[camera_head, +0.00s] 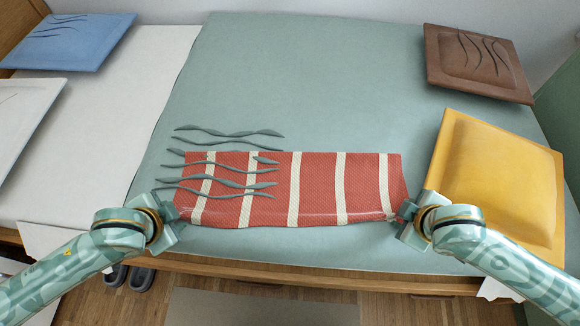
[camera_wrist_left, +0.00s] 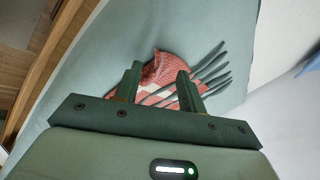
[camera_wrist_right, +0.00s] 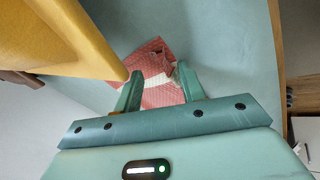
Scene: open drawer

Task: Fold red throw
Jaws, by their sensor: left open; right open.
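The red throw (camera_head: 320,185) with cream stripes lies on the front part of the bed, stretched left to right in a wide strip. Its near edge looks slightly rumpled. My left gripper (camera_head: 172,222) is at the throw's near left corner, and in the left wrist view the open fingers (camera_wrist_left: 155,82) are on either side of the throw's end (camera_wrist_left: 165,72). My right gripper (camera_head: 405,220) is at the near right corner. In the right wrist view its open fingers (camera_wrist_right: 158,80) straddle the throw's corner (camera_wrist_right: 155,62). Whether the fingers touch the cloth is unclear.
Grey-green wavy strips (camera_head: 225,185) show over the throw's left part. A yellow cushion (camera_head: 500,185) lies close to my right gripper. A brown cushion (camera_head: 478,62) is at the back right, a blue one (camera_head: 70,40) at the back left.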

